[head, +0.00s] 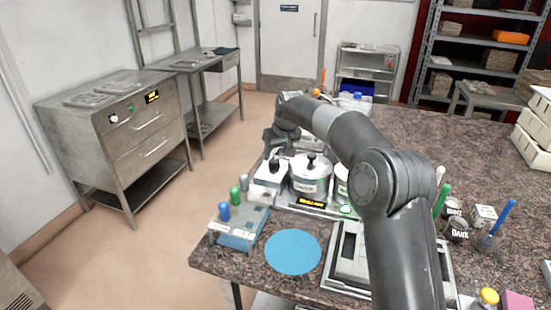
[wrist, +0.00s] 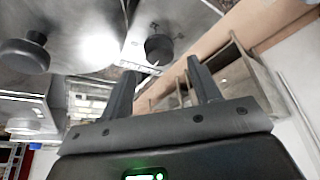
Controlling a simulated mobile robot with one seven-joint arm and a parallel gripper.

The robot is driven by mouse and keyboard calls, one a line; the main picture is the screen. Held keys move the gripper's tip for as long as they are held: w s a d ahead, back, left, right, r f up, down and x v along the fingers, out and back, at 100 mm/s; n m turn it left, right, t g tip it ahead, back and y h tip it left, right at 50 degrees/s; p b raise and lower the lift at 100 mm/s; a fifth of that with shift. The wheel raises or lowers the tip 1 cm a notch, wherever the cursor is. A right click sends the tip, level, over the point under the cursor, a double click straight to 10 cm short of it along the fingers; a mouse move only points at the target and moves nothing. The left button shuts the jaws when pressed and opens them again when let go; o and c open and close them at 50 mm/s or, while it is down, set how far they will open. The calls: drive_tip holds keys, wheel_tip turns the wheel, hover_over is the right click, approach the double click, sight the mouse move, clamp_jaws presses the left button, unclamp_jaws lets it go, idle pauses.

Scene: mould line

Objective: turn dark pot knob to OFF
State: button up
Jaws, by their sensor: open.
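Steel pots stand in a row on the counter. One pot (head: 310,178) has a lid with a black knob and a label too small to read; another (head: 341,186) is partly hidden by my arm. To their left, a pale unit (head: 270,175) has a dark knob-like part on top. My gripper (head: 275,160) is above this left end, its fingertips hard to make out. In the wrist view my gripper (wrist: 163,85) is open and empty. A dark round knob (wrist: 158,49) shows beyond and between the fingers, apparently apart from them. Its OFF mark is not readable.
A larger black knob (wrist: 25,54) sits on a shiny lid at the left of the wrist view. A blue round mat (head: 293,252), a blue-topped block (head: 238,230) and a metal tray frame (head: 348,255) lie near the front. A steel cabinet (head: 115,125) stands across the floor.

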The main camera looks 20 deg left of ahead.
drive_tip(key=v, duration=0.6)
drive_tip(key=shift+r, duration=0.35)
drive_tip(key=shift+s+d, duration=0.1)
drive_tip(key=s+d+r+m+t+h, duration=0.15)
drive_tip(key=s+d+r, duration=0.35)
drive_tip(key=s+d, duration=0.55)
drive_tip(key=s+d+r+m+h, duration=0.1)
drive_tip(key=s+d+r+m, duration=0.2)
drive_tip(key=s+d+r, duration=0.75)
drive_tip(key=s+d+f+m, duration=0.2)
drive_tip(key=s+d+f, duration=0.5)
drive_tip(key=s+d, duration=0.2)
drive_tip(key=s+d+f+m, duration=0.2)
drive_tip(key=s+d+f, duration=0.6)
drive_tip(key=s, duration=0.3)
drive_tip(key=shift+d+m+t+h, duration=0.35)
drive_tip(key=shift+d+t+h, duration=0.1)
drive_tip(key=shift+d, duration=0.35)
drive_tip(key=shift+s+r, duration=0.1)
